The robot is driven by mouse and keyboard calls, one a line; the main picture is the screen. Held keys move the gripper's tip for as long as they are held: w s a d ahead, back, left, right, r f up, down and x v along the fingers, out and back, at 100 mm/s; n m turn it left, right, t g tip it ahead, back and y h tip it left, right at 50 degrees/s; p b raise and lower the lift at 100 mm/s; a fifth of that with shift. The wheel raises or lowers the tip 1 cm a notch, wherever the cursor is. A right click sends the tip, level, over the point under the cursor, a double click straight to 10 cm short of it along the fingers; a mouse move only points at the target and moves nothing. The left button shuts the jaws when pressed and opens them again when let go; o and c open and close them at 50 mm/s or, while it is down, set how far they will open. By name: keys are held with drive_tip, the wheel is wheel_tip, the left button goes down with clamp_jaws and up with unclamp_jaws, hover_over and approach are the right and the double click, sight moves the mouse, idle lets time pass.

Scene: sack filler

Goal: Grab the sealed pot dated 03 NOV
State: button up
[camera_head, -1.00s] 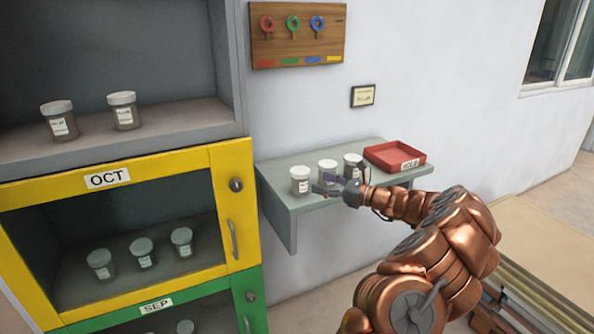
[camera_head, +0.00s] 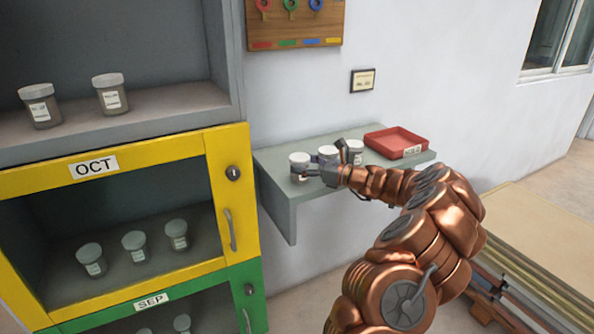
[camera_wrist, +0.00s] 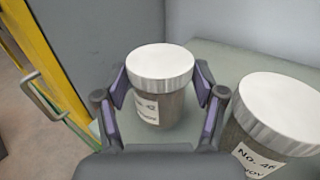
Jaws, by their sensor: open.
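Three white-lidded pots stand on a grey wall shelf (camera_head: 277,190): a left pot (camera_head: 299,159), a middle pot (camera_head: 328,152) and a right pot (camera_head: 355,147). My gripper (camera_wrist: 160,92) is open, its two purple-padded fingers on either side of one upright pot (camera_wrist: 160,68). That pot's label reads about "No. 42" and ends in "NOV"; its day is not legible. It appears to be the left pot. The neighbouring pot (camera_wrist: 275,105) to the right has a label reading about "No. 46" and "NOV", day unclear. My gripper (camera_head: 316,168) partly covers the pots in the head view.
A red tray (camera_head: 396,140) sits at the shelf's right end. A yellow cabinet door marked OCT (camera_head: 130,165) with a handle (camera_head: 229,229) stands close left. More pots stand inside and above it. A rack with coloured rings (camera_head: 295,22) hangs above.

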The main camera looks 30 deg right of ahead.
drive_tip(key=c, duration=0.8)
